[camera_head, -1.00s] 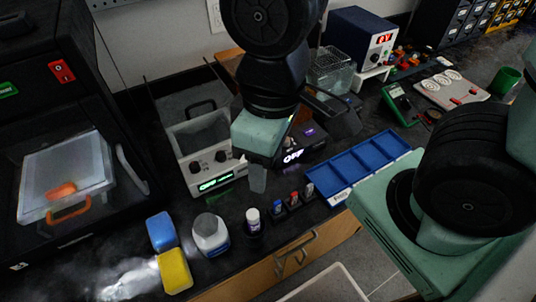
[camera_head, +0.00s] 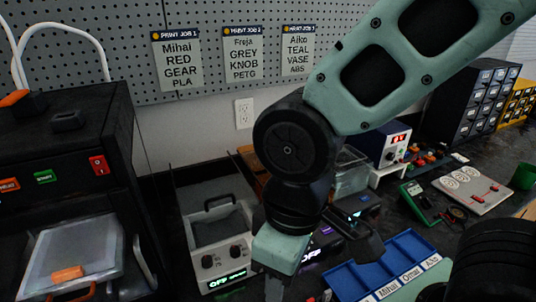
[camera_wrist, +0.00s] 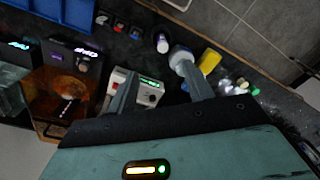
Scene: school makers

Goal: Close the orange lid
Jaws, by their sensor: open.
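An amber-orange see-through lid (camera_wrist: 64,86) shows at the left of the wrist view, beside a dark box with a lit display (camera_wrist: 75,50). In the head view the lid (camera_head: 249,163) is an orange-brown panel standing raised behind my arm, which hides most of it. The dark box (camera_head: 327,246) shows purple light and OFF. My gripper (camera_wrist: 160,90) is open with nothing between its fingers. In the head view my gripper (camera_head: 276,288) points down in front of the box, left of the blue tray; its tips are near the bottom edge.
A white machine (camera_head: 222,262) with knobs and a wire basket stands left of my gripper. A blue divided tray (camera_head: 384,272) lies to the right. A black printer (camera_head: 70,140) stands far left. In the wrist view, a white bottle (camera_wrist: 180,58) and yellow block (camera_wrist: 209,62) are near the counter edge.

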